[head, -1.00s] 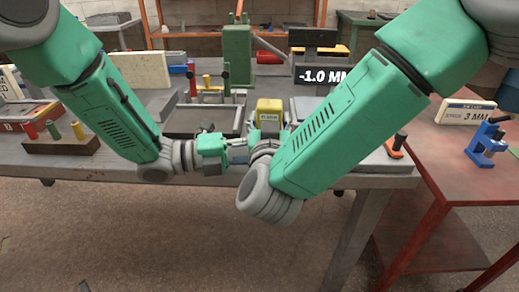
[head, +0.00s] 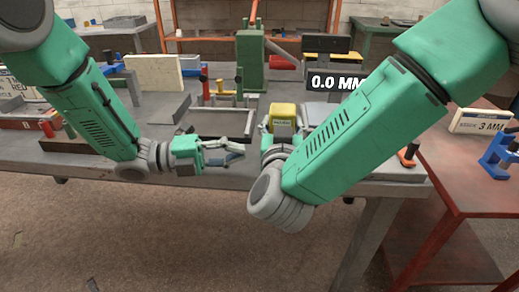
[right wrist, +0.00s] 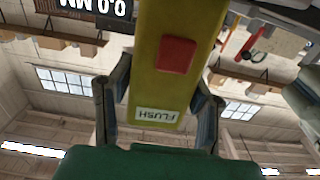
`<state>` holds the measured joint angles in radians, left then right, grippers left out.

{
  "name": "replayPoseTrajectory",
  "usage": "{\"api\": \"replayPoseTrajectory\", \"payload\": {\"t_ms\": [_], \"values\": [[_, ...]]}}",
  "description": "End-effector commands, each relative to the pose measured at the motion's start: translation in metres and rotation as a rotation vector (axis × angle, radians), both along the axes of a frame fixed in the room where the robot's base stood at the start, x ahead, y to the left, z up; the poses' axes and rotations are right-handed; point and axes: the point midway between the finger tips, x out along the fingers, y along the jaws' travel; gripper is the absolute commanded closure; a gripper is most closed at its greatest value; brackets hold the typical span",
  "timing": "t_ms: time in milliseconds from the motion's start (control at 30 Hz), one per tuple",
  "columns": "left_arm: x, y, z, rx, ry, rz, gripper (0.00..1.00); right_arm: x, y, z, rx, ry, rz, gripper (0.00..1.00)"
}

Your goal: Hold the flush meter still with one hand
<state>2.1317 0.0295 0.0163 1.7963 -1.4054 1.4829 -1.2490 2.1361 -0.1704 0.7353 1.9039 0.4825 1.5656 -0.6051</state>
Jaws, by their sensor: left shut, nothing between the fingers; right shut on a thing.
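The flush meter (head: 284,110) is a yellow block with a FLUSH label. It stands near the bench's front edge in the head view. In the right wrist view the meter (right wrist: 150,80) shows a red square above its label. My right gripper (head: 282,128) is shut on it, one finger on each side. A dark readout (head: 337,82) behind it shows 0.0 MM. My left gripper (head: 241,151) is shut and empty, to the left of the meter and apart from it, over the bench's front edge. The meter's underside is hidden.
A dark shallow tray (head: 205,122) lies behind my left gripper. A green column (head: 250,62) and a cream block (head: 155,72) stand further back. A peg rack (head: 75,146) is at the left.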

Motion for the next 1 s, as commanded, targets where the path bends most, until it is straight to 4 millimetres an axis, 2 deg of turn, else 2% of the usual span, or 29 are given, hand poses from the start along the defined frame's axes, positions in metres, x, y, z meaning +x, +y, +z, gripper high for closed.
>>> {"api": "replayPoseTrajectory", "payload": {"t_ms": [33,200,700,733,767,800,1000], "values": [[-0.001,0.008,0.000,-0.001,0.000,0.001,1.00,-0.002,0.001,-0.007,-0.003,0.017,0.006,0.89],[-0.004,0.020,-0.001,0.001,0.000,-0.002,1.00,-0.003,0.002,-0.008,-0.004,0.018,0.007,0.89],[-0.005,0.022,-0.002,0.001,0.001,-0.003,1.00,-0.003,0.002,-0.009,-0.005,0.021,0.008,0.88],[-0.005,0.022,-0.002,0.001,0.001,-0.003,1.00,-0.003,0.002,-0.009,-0.005,0.021,0.008,0.45],[-0.005,0.022,-0.002,0.001,0.001,-0.003,1.00,-0.003,0.002,-0.009,-0.005,0.021,0.007,0.35],[-0.005,0.022,-0.001,0.001,0.001,-0.003,1.00,-0.003,0.002,-0.008,-0.005,0.019,0.007,0.31],[-0.006,0.021,-0.001,0.000,0.000,-0.003,1.00,-0.002,0.001,-0.004,-0.002,0.010,0.005,0.31]]}}
